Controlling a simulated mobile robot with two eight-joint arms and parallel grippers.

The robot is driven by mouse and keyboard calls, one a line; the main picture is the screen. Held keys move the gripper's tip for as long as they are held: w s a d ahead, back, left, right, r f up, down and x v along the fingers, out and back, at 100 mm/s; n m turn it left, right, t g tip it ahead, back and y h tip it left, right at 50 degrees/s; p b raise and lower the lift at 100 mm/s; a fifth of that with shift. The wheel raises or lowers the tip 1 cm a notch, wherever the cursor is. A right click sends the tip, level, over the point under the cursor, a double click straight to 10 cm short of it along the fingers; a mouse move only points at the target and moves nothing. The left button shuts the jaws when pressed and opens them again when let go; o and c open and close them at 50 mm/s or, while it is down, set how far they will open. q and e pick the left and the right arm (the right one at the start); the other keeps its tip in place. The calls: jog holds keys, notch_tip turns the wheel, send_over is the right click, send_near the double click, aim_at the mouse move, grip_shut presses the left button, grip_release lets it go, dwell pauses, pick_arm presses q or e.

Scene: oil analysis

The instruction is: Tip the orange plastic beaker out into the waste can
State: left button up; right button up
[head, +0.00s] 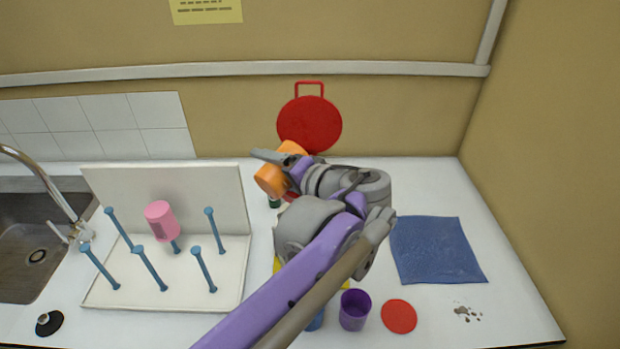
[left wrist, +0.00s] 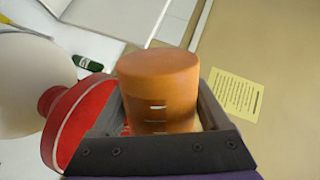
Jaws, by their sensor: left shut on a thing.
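My left gripper (head: 274,168) is shut on the orange plastic beaker (head: 270,182), holding it tilted above the back of the counter. In the left wrist view the beaker (left wrist: 158,85) sits between the fingers, with a smooth closed end facing up; its mouth and any contents are hidden. A round red lid with a handle (head: 309,124), apparently the waste can's, stands upright just behind the gripper. The can's body is mostly hidden by my arm; a red rounded part (left wrist: 85,125) shows close beside the beaker in the wrist view. My right gripper is not in view.
A white drying rack (head: 100,292) with blue pegs holds a pink beaker (head: 160,220) at left, beside the sink (head: 25,250).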

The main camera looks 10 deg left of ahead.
pick_arm(q)
jog(key=shift+w+d+r+m, duration=0.2)
jog(key=shift+w+d+m, duration=0.1)
jog(key=shift+w, duration=0.1)
jog(key=shift+w+r+g, duration=0.1)
jog(key=shift+w+g, duration=0.1)
jog(key=shift+g, duration=0.1)
jog(key=shift+m, duration=0.3)
jog(key=shift+r+m, duration=0.35)
jog(key=shift+m, duration=0.15)
dwell(0.5)
jog(key=shift+w+d+f+m+g+y, duration=0.1)
jog(key=shift+f+m+g+y, duration=0.2)
jog(key=shift+m+g, duration=0.1)
